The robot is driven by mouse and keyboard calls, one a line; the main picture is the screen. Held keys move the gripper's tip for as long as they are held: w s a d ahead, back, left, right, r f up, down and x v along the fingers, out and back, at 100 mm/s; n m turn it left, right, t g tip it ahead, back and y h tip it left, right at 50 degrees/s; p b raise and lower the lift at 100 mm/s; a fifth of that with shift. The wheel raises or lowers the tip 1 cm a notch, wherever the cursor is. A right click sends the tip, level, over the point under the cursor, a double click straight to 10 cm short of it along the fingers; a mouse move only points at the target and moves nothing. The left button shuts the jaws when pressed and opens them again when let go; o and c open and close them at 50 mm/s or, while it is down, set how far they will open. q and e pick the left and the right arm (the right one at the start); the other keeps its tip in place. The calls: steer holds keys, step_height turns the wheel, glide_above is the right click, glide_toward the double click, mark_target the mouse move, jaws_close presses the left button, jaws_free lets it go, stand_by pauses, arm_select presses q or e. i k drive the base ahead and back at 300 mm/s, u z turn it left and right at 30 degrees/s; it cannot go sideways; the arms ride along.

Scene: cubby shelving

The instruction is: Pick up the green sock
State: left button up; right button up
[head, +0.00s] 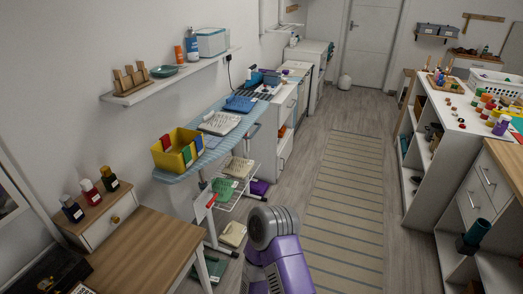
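I cannot pick out a green sock for certain. A yellow bin (172,163) stands on the blue ironing board (212,150) at the left. Small red, green and blue pieces hang at its rim, and the green piece (187,156) is on the side facing me. A green folded item (225,188) lies on the rack below the board, and another green item (214,268) lies lower down near the floor. These are too small to tell as socks. A purple and grey part of my own body shows at the bottom middle. Neither gripper is in view.
A wooden-topped table (145,245) stands at the lower left, with small bottles on a drawer unit (98,208) behind it. A wall shelf (170,80) is above. White cubby shelving (455,150) lines the right. The striped rug (345,190) between them is clear.

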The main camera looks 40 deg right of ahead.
mark_target(186, 151)
steer(key=z, duration=0.8)
steer(key=i, duration=0.5)
